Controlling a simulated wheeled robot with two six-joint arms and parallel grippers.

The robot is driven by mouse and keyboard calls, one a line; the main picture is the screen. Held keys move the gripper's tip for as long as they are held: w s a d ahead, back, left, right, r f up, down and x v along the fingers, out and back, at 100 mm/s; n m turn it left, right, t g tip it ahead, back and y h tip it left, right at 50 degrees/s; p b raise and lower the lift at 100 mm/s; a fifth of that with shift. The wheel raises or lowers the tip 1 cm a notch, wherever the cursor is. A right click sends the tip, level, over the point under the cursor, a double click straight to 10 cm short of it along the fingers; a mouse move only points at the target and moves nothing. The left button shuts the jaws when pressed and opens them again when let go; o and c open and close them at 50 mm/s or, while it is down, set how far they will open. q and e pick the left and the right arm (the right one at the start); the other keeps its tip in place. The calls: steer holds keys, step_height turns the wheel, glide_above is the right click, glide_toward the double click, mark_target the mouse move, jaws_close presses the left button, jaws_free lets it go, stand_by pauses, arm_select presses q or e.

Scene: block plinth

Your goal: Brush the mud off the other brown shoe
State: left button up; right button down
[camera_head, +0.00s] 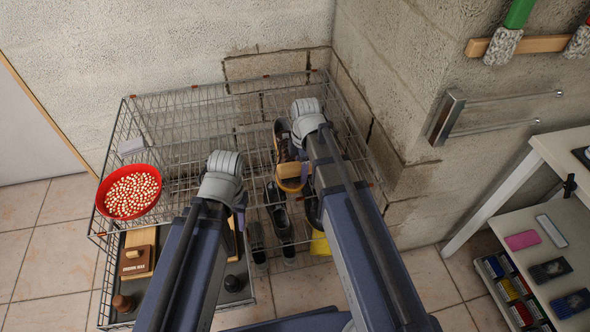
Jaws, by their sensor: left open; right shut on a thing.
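A brown shoe (283,145) sits on the upper shelf of the wire rack, partly hidden by my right arm. My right gripper (304,165) is at the shoe's near right side, its fingers mostly hidden by my arm. It is shut on a tan wooden brush (290,171), which is at the near end of the shoe. I cannot tell whether the brush touches the shoe, and no mud can be made out. My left gripper (240,212) is open and apart from the shoe, over the rack's middle, mostly hidden by its own wrist.
The wire rack (190,109) stands in the wall corner. Dark shoes (277,208), a yellow item (320,244) and a wooden box (138,254) are lower down. A white shelf unit (490,208) stands right.

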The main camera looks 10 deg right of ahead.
mark_target(280, 168)
steer(key=shift+d, duration=0.35)
steer(key=shift+r, duration=0.1)
steer(key=shift+a+f, duration=0.2)
steer(key=shift+a, duration=1.75)
steer(key=shift+w+a+r, duration=0.1)
steer(key=shift+a, duration=1.7)
steer(key=shift+d, duration=0.1)
step_height(280, 168, up, 6)
steer(key=p, duration=0.6)
